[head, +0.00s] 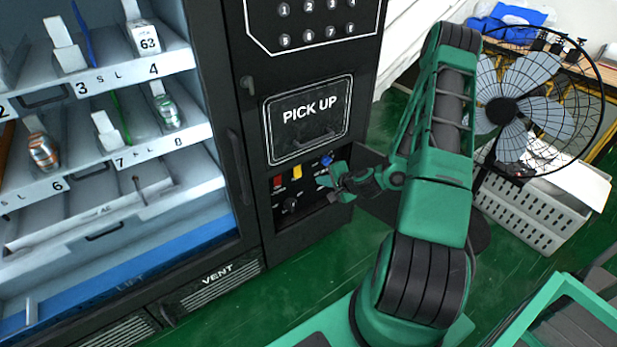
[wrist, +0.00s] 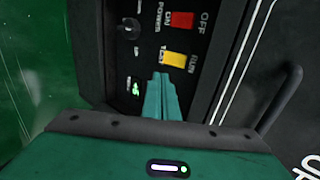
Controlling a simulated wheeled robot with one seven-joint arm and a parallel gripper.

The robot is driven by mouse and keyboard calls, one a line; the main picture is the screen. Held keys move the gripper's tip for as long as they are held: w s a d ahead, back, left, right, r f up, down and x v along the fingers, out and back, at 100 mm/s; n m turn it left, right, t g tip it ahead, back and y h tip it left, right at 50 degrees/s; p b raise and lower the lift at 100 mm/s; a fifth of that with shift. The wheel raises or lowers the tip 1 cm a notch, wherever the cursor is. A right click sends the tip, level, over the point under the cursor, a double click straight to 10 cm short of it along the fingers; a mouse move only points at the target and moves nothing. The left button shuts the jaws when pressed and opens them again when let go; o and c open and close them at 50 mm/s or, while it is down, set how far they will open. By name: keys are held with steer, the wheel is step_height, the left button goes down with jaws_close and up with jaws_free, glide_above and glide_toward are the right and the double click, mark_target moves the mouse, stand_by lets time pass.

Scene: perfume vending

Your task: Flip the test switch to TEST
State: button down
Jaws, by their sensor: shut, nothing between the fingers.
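The test switch is a yellow rocker (wrist: 178,61) on the black control panel, with RUN printed on one side and TEST on the other in the wrist view. It also shows in the head view (head: 297,172). I cannot tell which way it is tipped. My gripper (wrist: 160,80) is shut and empty, its green fingers pointing at the panel with the tips close beside the yellow switch. I cannot tell whether they touch it. In the head view my gripper (head: 335,180) is in front of the panel, right of the switch, and hides part of the panel.
A red power switch (wrist: 183,22) sits beside the yellow one, with a black knob (wrist: 130,29) and a small green light (wrist: 136,88) nearby. The PICK UP door (head: 308,118) is above the panel. A fan (head: 510,108) and a white crate (head: 535,215) stand at right.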

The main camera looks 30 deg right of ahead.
steer(key=shift+a+f, duration=0.1)
steer(key=shift+a, duration=0.15)
steer(key=shift+w, duration=0.1)
glide_toward(299, 175)
steer(key=f+x, duration=0.1)
steer(key=x, duration=0.4)
steer(key=shift+w+r, duration=0.1)
steer(key=shift+w, duration=0.3)
